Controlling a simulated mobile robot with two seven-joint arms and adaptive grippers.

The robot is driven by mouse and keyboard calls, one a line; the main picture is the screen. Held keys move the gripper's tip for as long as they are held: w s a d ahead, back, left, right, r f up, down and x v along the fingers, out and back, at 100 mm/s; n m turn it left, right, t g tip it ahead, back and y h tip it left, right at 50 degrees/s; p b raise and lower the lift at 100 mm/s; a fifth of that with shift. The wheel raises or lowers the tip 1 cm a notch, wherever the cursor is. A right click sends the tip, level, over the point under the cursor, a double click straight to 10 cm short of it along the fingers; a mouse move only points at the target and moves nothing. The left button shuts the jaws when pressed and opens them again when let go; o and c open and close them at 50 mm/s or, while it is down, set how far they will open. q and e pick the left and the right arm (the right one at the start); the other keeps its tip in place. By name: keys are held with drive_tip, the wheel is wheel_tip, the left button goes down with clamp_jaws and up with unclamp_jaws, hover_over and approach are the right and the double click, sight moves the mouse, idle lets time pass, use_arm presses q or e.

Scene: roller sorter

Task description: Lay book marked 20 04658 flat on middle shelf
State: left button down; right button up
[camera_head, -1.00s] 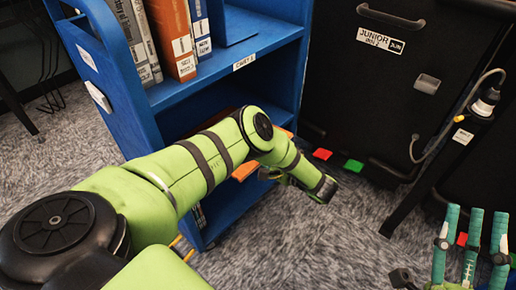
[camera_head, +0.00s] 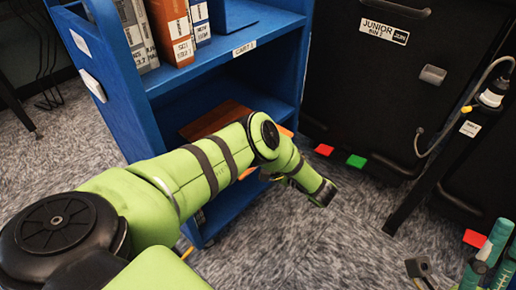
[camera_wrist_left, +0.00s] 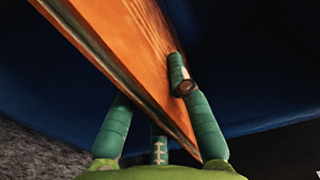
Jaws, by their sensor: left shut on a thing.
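My left gripper (camera_wrist_left: 152,88) is shut on an orange book (camera_wrist_left: 130,50) in the left wrist view, with teal fingers on either side of it. In the head view the book (camera_head: 213,119) shows partly behind my green left arm, at the opening of the middle shelf (camera_head: 172,108) of the blue cart. Its inner part looks brown in shade, and orange bits show beside the arm. My left fingers are hidden there. No number on the book is readable. My right gripper (camera_head: 492,262), cut off at the lower right, looks spread and empty.
Upright books (camera_head: 170,28) stand on the shelf above, beside a blue bookend (camera_head: 233,14). The cart's side panel (camera_head: 105,85) is close to my left arm. Black bins (camera_head: 385,100) stand to the right. Red and green pieces (camera_head: 356,161) lie on the carpet.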

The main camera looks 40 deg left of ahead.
use_arm(q)
drive_tip(key=c, duration=1.1)
unclamp_jaws()
drive_tip(key=shift+r, duration=0.1)
